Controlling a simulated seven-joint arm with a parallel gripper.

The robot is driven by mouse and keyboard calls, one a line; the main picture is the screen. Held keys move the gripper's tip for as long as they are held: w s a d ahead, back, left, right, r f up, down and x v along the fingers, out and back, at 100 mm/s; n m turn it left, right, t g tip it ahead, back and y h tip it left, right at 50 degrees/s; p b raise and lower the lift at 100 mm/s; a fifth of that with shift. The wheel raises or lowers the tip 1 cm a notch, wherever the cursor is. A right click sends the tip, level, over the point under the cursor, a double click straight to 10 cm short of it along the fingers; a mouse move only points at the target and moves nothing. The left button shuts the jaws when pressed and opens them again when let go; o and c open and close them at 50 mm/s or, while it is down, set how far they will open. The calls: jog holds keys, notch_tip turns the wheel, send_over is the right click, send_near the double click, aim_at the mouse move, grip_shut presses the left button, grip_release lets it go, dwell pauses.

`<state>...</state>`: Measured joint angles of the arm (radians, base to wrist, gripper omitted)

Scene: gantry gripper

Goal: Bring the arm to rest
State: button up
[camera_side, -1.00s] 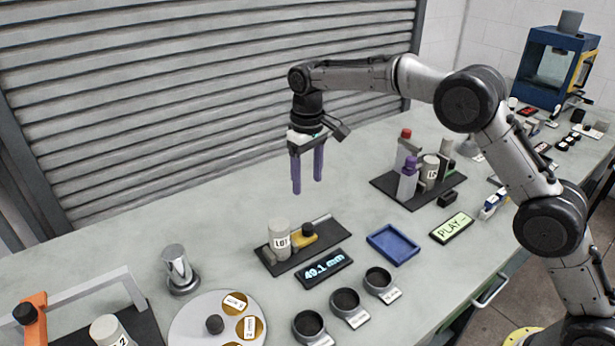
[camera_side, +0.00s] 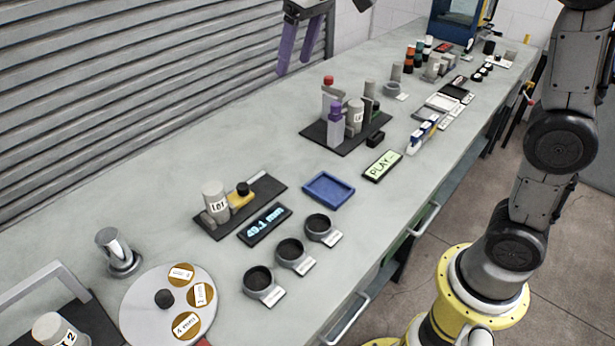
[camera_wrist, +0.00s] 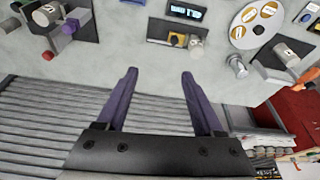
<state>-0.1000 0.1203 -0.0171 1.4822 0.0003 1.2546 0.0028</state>
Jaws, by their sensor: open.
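My gripper (camera_side: 300,48) hangs at the top edge of the side view, high above the bench. Its two purple fingers are apart with nothing between them. In the wrist view my gripper (camera_wrist: 158,85) shows the same two fingers spread and empty, with the bench and the grey shutter beyond them. The upper part of my arm is outside the side view.
The grey bench (camera_side: 165,207) carries a black tray with bottles (camera_side: 345,140), a tray with a LOT jar (camera_side: 215,200), a blue tray (camera_side: 328,188), several black cups (camera_side: 290,252) and a round disc (camera_side: 150,325). A ribbed shutter (camera_side: 120,90) stands behind. The air around my gripper is clear.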

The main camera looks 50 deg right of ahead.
jog(key=s+d+r+t, duration=0.1)
jog(key=s+d+r, duration=0.15)
jog(key=s, duration=0.85)
jog(key=s+d+f+m+t, duration=0.1)
jog(key=s+f, duration=1.2)
jog(key=s, duration=0.2)
jog(key=shift+d, duration=0.4)
